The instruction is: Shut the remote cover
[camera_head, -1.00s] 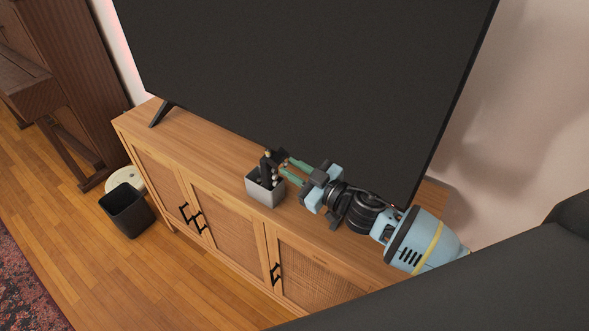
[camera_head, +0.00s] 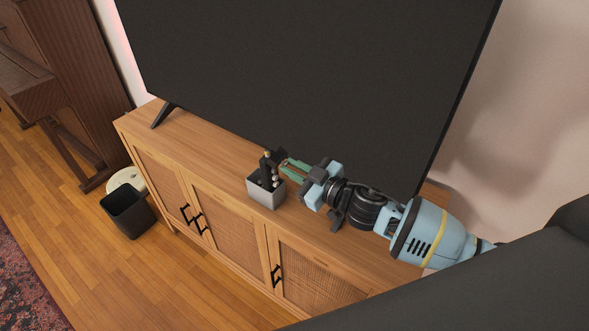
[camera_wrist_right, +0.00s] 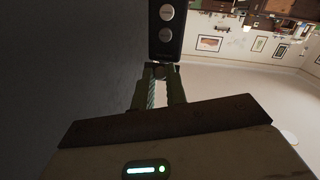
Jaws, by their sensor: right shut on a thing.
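A dark remote (camera_head: 267,170) stands roughly upright in a small grey holder (camera_head: 266,197) on the wooden cabinet. A small black piece (camera_head: 281,154) sticks out at its upper right and looks like the cover, standing away from the body. My right gripper (camera_head: 285,165) has its green fingertips at this piece and is shut on it. The fingers hide part of the contact. In the right wrist view, a black panel with round grey buttons (camera_wrist_right: 167,25) lies just beyond the fingertips (camera_wrist_right: 159,72). My left gripper is not in view.
A large television (camera_head: 310,80) stands right behind the holder. The cabinet top (camera_head: 205,138) is clear left of the holder. A black bin (camera_head: 127,210) and a round white object (camera_head: 126,180) are on the floor at left.

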